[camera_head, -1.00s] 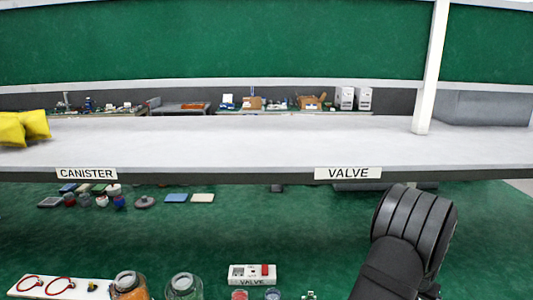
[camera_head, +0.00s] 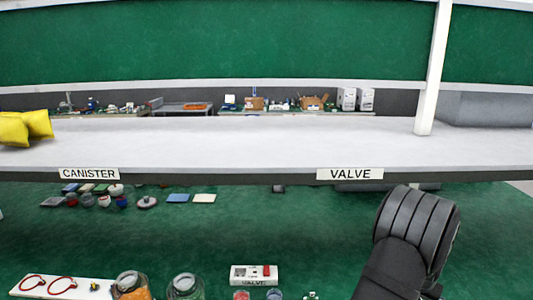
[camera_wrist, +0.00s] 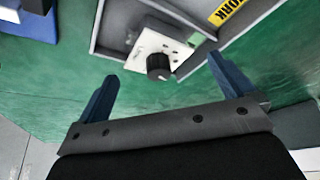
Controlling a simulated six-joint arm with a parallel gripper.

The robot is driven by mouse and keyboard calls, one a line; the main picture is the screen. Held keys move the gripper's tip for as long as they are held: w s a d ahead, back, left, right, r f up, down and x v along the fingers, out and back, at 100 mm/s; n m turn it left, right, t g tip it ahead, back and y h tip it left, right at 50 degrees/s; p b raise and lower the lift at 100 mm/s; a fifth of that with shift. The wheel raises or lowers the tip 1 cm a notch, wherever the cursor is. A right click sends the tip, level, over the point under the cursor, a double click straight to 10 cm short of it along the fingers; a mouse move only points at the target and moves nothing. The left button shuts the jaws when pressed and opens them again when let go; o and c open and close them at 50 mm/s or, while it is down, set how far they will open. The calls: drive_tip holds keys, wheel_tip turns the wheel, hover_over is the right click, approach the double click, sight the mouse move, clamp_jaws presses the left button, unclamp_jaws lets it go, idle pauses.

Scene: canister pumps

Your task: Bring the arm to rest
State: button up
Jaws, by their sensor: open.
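My gripper (camera_wrist: 164,90) shows in the wrist view with its two blue fingers wide apart and nothing between them. Beyond the fingers is a white plate with a black knob (camera_wrist: 158,66), set in a grey tray (camera_wrist: 118,40) on the green surface. The knob appears apart from the fingers. In the head view, my black arm link stands at the lower right and the gripper is out of the picture.
A white shelf (camera_head: 230,150) with CANISTER (camera_head: 89,174) and VALVE (camera_head: 350,174) labels spans the head view. Below it, jars (camera_head: 186,286), a white valve box (camera_head: 254,274) and a white board with red loops (camera_head: 60,287) line the front. The green middle is mostly clear.

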drive_tip(key=v, duration=1.1)
drive_tip(key=x, duration=1.2)
drive_tip(key=shift+s+a+f, duration=0.15)
drive_tip(key=r, duration=0.5)
drive_tip(key=shift+s, duration=0.3)
drive_tip(key=s+d+r, duration=0.3)
drive_tip(key=s+r, duration=0.3)
drive_tip(key=s, duration=0.4)
drive_tip(key=s+a, duration=0.3)
drive_tip(key=s, duration=0.5)
drive_tip(key=s+a, duration=0.2)
drive_tip(key=s, duration=0.6)
drive_tip(key=w+f, duration=0.2)
drive_tip(key=w, duration=0.1)
drive_tip(key=w+f, duration=0.2)
drive_tip(key=w, duration=0.2)
drive_tip(key=w+a+f, duration=0.1)
drive_tip(key=w+f, duration=0.1)
drive_tip(key=w, duration=0.2)
drive_tip(key=shift+a+f, duration=0.1)
drive_tip(key=shift+f, duration=0.1)
drive_tip(key=shift+w+f, duration=0.15)
drive_tip(key=shift+f, duration=0.55)
